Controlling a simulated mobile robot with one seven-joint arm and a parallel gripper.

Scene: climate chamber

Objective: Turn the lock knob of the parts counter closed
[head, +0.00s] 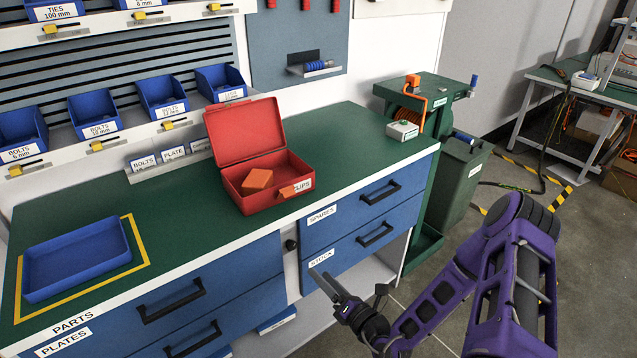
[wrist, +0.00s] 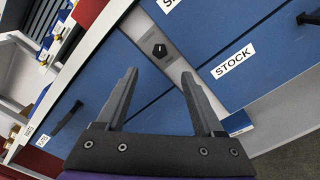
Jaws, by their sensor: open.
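The lock knob (head: 291,245) is a small black knob on the light strip between the two drawer stacks of the parts counter (head: 350,140). In the wrist view the knob (wrist: 160,50) is dark and many-sided, with a small light mark on its face. My gripper (head: 333,291) is open and empty, in front of the counter, below and to the right of the knob in the head view. In the wrist view my gripper (wrist: 158,77) has its two fingers spread, with the knob beyond the tips and not touched. All drawers in view look shut.
Black handles (head: 380,192) stick out from the blue drawers on both sides of the strip. A red open box (head: 262,195) and a blue tray (head: 75,258) rest on the green top.

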